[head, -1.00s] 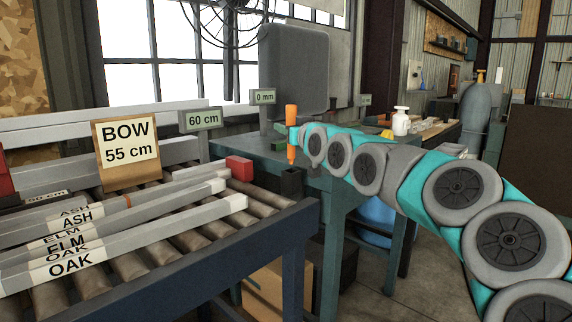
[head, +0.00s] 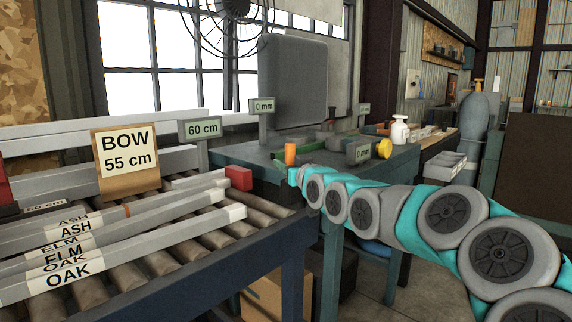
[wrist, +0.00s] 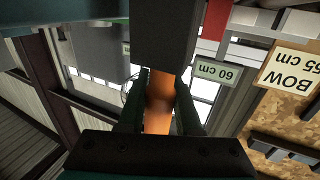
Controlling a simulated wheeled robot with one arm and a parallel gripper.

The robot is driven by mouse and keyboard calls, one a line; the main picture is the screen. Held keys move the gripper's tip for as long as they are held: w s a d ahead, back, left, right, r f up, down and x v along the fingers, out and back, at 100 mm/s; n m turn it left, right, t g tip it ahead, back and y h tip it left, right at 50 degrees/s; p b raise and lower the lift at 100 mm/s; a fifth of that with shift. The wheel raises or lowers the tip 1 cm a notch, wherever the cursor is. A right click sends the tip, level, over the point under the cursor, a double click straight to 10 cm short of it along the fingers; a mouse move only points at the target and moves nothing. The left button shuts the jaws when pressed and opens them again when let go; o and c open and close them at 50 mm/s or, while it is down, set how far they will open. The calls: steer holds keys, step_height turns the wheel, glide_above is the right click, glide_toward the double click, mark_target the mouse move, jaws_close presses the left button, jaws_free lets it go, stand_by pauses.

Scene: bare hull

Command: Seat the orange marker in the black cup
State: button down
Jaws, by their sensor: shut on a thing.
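The orange marker (head: 290,153) stands upright in the head view; only its upper part shows above my gripper (head: 292,174). My gripper is low over the roller bed's far right corner. In the wrist view my gripper's two dark fingers (wrist: 159,105) are shut on the marker (wrist: 158,92), one on each side. A dark square block, which looks like the black cup (wrist: 160,35), lies at the marker's lower end in the upside-down wrist view. I cannot tell how far the marker is inside it.
The roller bed (head: 262,228) carries grey bars and a red block (head: 239,177) left of my gripper.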

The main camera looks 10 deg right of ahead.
steer(key=c, duration=0.6)
jaws_free()
steer(key=shift+f, duration=0.1)
steer(key=b+v, duration=0.2)
steer(key=v, duration=1)
